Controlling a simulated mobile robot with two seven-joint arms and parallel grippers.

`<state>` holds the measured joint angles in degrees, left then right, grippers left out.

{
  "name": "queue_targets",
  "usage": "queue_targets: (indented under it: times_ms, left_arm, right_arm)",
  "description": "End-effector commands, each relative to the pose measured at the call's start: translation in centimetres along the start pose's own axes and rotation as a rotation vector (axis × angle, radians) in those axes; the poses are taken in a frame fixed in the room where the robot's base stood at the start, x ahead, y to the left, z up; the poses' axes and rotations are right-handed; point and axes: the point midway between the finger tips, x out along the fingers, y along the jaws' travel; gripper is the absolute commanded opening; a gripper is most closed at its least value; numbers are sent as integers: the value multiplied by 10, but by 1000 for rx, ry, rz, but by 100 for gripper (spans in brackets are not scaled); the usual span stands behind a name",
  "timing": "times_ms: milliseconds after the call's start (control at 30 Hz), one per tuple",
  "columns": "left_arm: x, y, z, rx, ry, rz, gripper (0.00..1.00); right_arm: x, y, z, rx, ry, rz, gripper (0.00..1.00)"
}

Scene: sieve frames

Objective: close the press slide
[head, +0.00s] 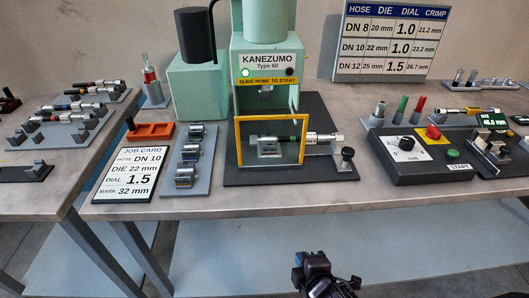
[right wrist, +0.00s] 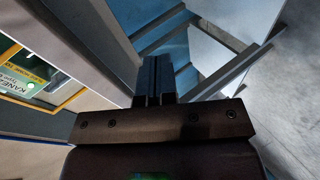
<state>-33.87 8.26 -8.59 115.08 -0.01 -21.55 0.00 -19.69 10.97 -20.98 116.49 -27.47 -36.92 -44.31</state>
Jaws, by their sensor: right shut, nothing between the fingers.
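The green press (head: 263,40) stands on the bench and bears the label "SLIDE HOME TO START". A clear guard in a yellow frame (head: 237,142) stands before its opening; I take it to be part of the slide, but cannot tell surely. A hose assembly with a green band (head: 290,138) lies level at the opening, partly behind the guard. A black knob (head: 347,154) sits at the right of the dark base plate (head: 240,177). My right gripper (head: 326,275) is below the bench's front edge, apart from the press. Its fingers (right wrist: 154,80) are together and empty. My left gripper is out of view.
A control box (head: 425,165) with a START button stands right of the press. A job card (head: 128,175) and a grey die rack (head: 184,180) stand to its left. The bench's front edge (head: 300,204) lies between my right gripper and the press.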

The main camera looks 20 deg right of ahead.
Motion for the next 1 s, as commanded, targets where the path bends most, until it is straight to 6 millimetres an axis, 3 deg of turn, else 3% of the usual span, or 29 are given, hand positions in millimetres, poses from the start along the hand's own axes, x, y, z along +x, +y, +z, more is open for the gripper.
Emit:
queue_targets:
  times_ms: [33, 233, 500, 767, 1000]
  left_arm:
    - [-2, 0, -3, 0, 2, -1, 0]
    - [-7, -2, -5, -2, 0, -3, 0]
    - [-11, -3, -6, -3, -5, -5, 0]
    - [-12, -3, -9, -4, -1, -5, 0]
    - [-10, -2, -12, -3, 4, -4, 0]
  right_arm:
    - [2, 17, -12, -143, -6, 31, 0]
    - [4, 72, -49, -719, -103, 144, 0]
    - [-14, 144, -92, -1372, -360, 279, 0]
    - [-29, 174, -109, -1634, -529, 316, 0]
    - [-14, 185, -108, -1651, -544, 316, 0]
